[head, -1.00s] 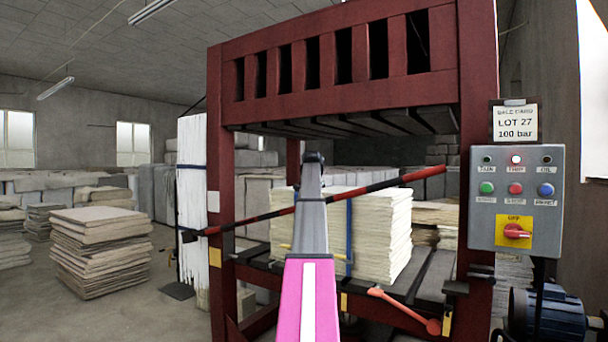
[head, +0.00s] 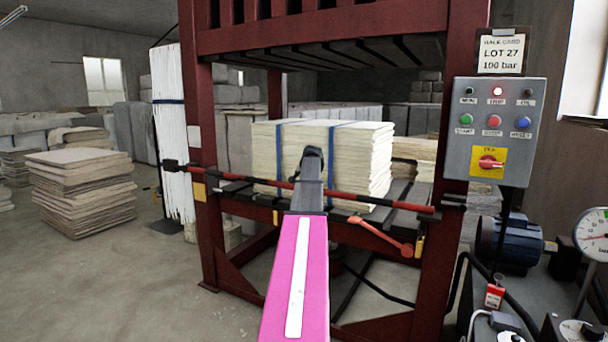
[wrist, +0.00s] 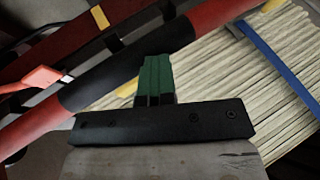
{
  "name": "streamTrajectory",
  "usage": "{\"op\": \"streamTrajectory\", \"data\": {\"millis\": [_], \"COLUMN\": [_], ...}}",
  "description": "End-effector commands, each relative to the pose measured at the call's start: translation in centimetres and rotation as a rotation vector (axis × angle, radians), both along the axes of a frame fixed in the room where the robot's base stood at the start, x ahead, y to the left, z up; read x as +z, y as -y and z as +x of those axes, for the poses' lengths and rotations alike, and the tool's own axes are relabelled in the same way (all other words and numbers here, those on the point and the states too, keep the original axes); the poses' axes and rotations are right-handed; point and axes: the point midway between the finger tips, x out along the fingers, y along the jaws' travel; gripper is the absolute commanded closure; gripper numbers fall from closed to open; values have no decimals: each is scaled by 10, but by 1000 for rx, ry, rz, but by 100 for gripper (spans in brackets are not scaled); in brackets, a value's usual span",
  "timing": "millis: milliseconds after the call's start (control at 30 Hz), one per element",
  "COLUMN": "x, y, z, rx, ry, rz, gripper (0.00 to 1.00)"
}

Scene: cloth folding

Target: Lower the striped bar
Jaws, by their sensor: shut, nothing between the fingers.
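The red and black striped bar (head: 385,202) runs across the front of the press, from a dark pivot at the left post to the right post. It slopes slightly down to the right in the head view. Its right end is beside a dark bracket (head: 453,201); I cannot tell whether it rests in it. My gripper (head: 311,155) is at the middle of the bar and hides a short part of it. In the wrist view my green fingers (wrist: 157,80) are together and empty, overlapping the bar's black section (wrist: 95,82); contact is unclear.
A strapped bale (head: 350,160) sits on the press bed behind the bar. An orange lever (head: 380,236) hangs below the bar. A control box (head: 495,130) is on the right post. A motor (head: 512,243) and gauge stand at right. The floor at left front is clear.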

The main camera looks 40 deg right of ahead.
Motion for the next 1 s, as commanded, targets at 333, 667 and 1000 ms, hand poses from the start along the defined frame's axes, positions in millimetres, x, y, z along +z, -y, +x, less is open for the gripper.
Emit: {"op": "streamTrajectory", "data": {"millis": [333, 667, 1000], "x": [-25, -25, 13], "y": [-2, -2, -8], "z": [-1, -1, 2], "rx": [3, 4, 3], "ry": [-7, -7, 16], "rz": [17, 16, 1], "gripper": [100, 100, 100]}}
